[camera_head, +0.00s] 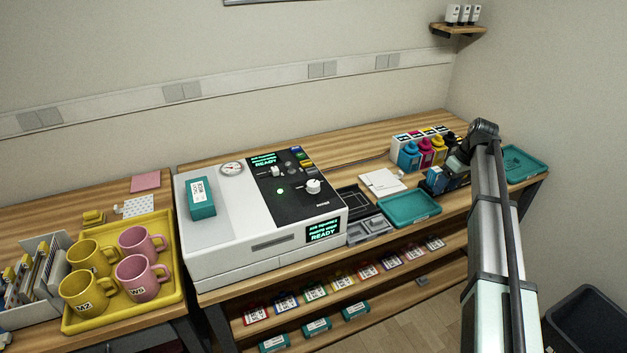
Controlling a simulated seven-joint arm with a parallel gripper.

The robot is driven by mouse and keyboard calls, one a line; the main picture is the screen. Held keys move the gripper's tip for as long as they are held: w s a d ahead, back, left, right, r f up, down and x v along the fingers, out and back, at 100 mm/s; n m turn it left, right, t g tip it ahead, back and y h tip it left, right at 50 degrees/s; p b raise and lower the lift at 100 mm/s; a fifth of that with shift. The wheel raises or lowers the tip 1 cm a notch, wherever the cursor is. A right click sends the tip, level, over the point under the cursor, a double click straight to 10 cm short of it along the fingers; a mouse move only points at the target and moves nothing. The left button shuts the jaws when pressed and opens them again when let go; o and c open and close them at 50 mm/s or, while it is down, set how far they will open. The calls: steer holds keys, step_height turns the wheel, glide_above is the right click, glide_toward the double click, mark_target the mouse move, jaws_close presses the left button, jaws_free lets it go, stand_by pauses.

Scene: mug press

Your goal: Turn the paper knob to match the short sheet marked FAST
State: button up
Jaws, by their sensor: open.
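The white press (262,255) has a black control panel (295,200) on its top. A larger white knob (313,186) and a smaller white knob (277,172) sit on the panel. Their labels are too small to read, so I cannot tell which is the paper knob. No sheet legibly marked FAST shows; a white sheet or pad (382,182) lies on the bench right of the press. My gripper (433,184) is open, low over the bench near the ink bottles, well right of the knobs and apart from them. Its fingertips are small and partly unclear.
Ink bottles (409,156), a teal tray (410,208) and a dark tray (350,201) stand right of the press. A teal box (201,198) lies on the press. Mugs stand in a yellow tray (118,312) at left. Two green displays read READY.

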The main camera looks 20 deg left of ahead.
steer(key=s+a+r+m+h, duration=0.15)
steer(key=s+a+r, duration=0.35)
steer(key=a, duration=0.6)
steer(key=s+a+r+m, duration=0.35)
steer(key=a+r, duration=0.25)
steer(key=a, duration=0.4)
steer(key=m+h, duration=0.1)
steer(key=m, duration=0.4)
glide_toward(313, 183)
step_height(313, 183, down, 9)
steer(key=shift+a, duration=0.1)
steer(key=shift+c, duration=0.4)
steer(key=c, duration=1)
steer(key=shift+o, duration=0.2)
